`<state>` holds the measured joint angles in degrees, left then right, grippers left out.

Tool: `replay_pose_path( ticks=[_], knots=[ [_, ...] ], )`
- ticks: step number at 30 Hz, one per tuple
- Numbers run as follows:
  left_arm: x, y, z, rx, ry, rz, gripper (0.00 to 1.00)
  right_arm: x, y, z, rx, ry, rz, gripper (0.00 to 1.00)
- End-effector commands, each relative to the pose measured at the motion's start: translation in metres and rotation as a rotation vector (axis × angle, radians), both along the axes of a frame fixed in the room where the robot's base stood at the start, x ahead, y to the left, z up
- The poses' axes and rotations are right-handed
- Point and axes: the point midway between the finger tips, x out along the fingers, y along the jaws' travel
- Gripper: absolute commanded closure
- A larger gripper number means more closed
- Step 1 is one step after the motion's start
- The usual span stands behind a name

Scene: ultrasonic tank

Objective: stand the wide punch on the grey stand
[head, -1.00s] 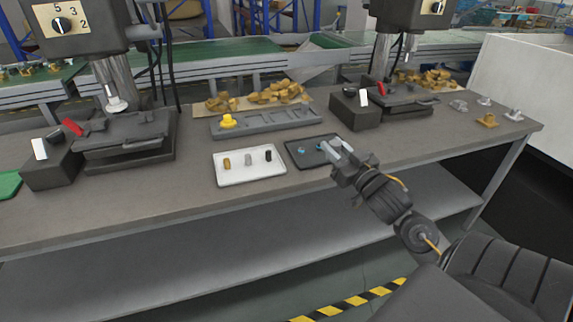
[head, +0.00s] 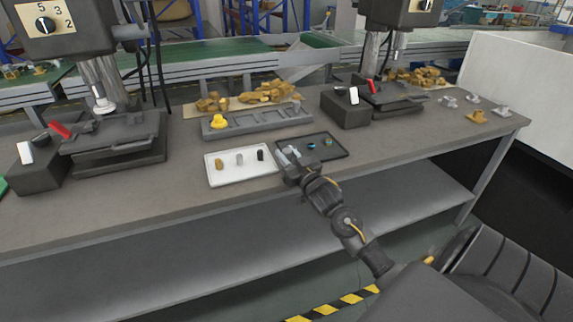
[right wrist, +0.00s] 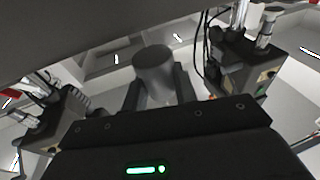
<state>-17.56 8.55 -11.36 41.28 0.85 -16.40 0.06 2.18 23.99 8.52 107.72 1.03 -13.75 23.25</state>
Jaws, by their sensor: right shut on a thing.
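My right gripper (head: 288,154) is over the left end of the dark tray (head: 336,154). The right wrist view shows a grey cylinder (right wrist: 154,72) between its fingers, and the gripper is shut on it. It looks like a punch, but I cannot tell its width against the others, or whether it is clear of the tray. Two small bluish pieces (head: 311,145) and (head: 327,142) stand in the dark tray to the right. The long grey stand (head: 262,123) with slots lies behind the trays, a yellow piece (head: 218,121) at its left end. My left gripper is out of view.
A white tray (head: 228,180) holds a brass, a grey and a black piece, close left of my gripper. Press machines stand left (head: 115,145) and right (head: 385,100). Brass parts (head: 268,91) are heaped behind the stand. The table front (head: 150,185) is clear.

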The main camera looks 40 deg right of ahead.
Motion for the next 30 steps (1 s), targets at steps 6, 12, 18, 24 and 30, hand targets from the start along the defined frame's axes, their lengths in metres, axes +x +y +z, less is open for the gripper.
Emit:
replay_pose_path(
  ticks=[6,12,18,24,30],
  knots=[
    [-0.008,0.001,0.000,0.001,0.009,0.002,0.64,0.004,0.001,-0.029,0.001,0.002,0.000,1.00],
    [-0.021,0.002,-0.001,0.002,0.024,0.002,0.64,0.003,0.001,-0.034,0.000,-0.001,0.000,1.00],
    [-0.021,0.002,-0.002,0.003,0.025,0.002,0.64,0.003,0.001,-0.036,0.000,0.000,0.000,1.00],
    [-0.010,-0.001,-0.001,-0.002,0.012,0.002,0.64,0.003,0.001,-0.037,0.000,0.002,0.000,0.52],
    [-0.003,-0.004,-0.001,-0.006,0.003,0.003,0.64,0.003,0.001,-0.037,0.000,0.002,0.000,0.50]
  ],
)
